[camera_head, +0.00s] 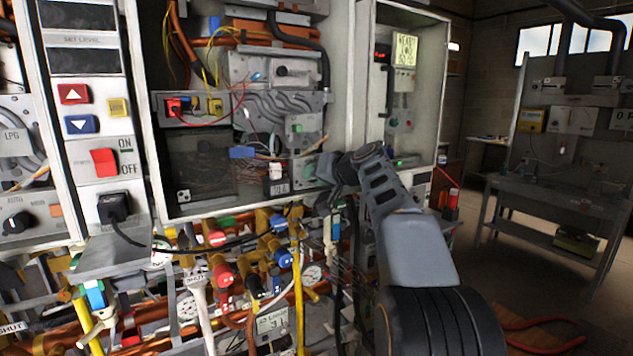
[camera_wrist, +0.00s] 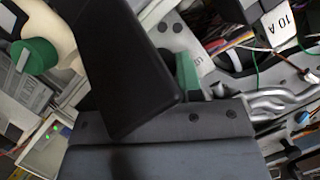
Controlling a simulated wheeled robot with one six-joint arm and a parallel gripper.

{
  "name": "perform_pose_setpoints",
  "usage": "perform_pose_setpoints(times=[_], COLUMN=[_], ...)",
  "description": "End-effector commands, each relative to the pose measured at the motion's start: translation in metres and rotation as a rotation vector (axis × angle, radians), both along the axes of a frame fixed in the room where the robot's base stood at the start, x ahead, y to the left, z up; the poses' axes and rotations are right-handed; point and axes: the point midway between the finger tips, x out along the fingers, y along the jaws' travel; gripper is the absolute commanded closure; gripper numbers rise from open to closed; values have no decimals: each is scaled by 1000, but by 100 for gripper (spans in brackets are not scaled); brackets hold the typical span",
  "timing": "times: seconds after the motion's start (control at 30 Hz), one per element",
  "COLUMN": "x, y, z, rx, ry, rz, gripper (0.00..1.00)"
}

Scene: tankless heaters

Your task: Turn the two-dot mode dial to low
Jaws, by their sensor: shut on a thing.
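In the wrist view, a green dial (camera_wrist: 187,74) shows beside the black finger of my gripper (camera_wrist: 135,80). It sits on a pale panel with two black dots above it and a partly covered label. The finger and the grey gripper body hide much of the dial, so its pointer setting cannot be read. My gripper is shut on the dial. In the head view, my gripper (camera_head: 337,170) reaches to the lower right corner of the open heater cabinet, and the arm hides part of that corner.
Another green knob (camera_wrist: 36,57) is near in the wrist view. Loose wires (camera_wrist: 245,35) and a "10 A" part (camera_wrist: 283,24) lie close on the right. Below the cabinet (camera_head: 347,60) are crowded pipes and valves (camera_head: 225,275). Open floor lies to the right, before a workbench (camera_head: 560,200).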

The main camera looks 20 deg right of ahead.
Motion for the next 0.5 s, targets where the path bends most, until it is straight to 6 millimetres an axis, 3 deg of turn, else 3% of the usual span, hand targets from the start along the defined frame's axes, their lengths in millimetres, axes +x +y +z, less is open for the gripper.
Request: perform_pose_setpoints(times=[0.5], x=[0], y=[3], z=[-1], rx=[-403], ry=[-46], rz=[0], gripper=[90])
